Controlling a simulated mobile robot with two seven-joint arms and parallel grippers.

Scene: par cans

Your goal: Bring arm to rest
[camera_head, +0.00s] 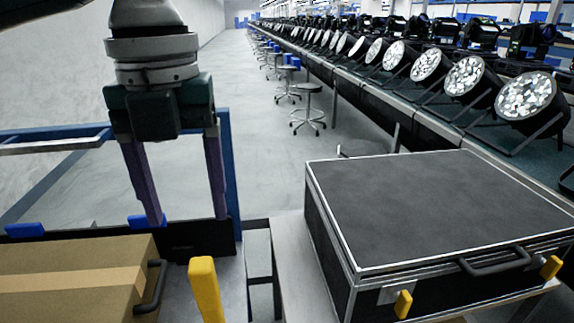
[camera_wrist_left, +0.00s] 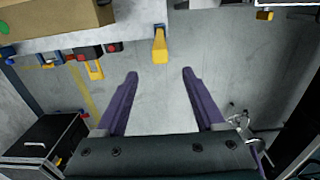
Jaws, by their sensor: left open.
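My left gripper (camera_head: 188,220) hangs down at the upper left of the head view. Its two purple fingers are spread apart with nothing between them. It is above and behind the cardboard box (camera_head: 70,272) and left of the black flight case (camera_head: 440,200). In the left wrist view the open fingers (camera_wrist_left: 159,75) point over bare grey floor, with a yellow post (camera_wrist_left: 160,46) beyond the tips. My right gripper is not seen in either view.
The closed flight case stands on a light table (camera_head: 300,270) at the right. A yellow post (camera_head: 205,290) rises near the box. A long bench with several par lights (camera_head: 465,76) runs along the right. Several stools (camera_head: 308,105) stand beside it. The aisle floor is clear.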

